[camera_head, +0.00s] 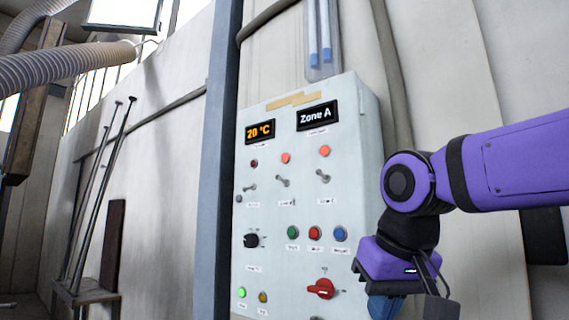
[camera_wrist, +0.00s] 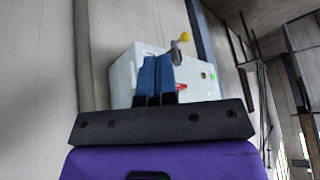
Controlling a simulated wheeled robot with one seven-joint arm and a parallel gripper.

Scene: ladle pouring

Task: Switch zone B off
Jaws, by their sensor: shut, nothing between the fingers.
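A pale grey control panel (camera_head: 345,150) stands against the wall. Its upper row has three toggle switches: left (camera_head: 250,187), middle (camera_head: 282,181) and right (camera_head: 323,175). The left lamp (camera_head: 254,163) is dark red; the middle lamp (camera_head: 286,158) and right lamp (camera_head: 325,151) are bright orange-red. The labels under the switches are too small to read. My gripper (camera_head: 383,307), with blue fingers, is low at the panel's right side, apart from the switches. In the wrist view its fingers (camera_wrist: 156,62) are shut and empty, with the panel (camera_wrist: 200,85) behind them.
Displays read "20 °C" (camera_head: 260,132) and "Zone A" (camera_head: 317,116). Below are a black knob (camera_head: 251,241), green (camera_head: 292,232), red (camera_head: 315,233) and blue (camera_head: 340,234) buttons, and a red rotary switch (camera_head: 321,289). A yellow-tipped lever (camera_wrist: 184,37) shows in the wrist view.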

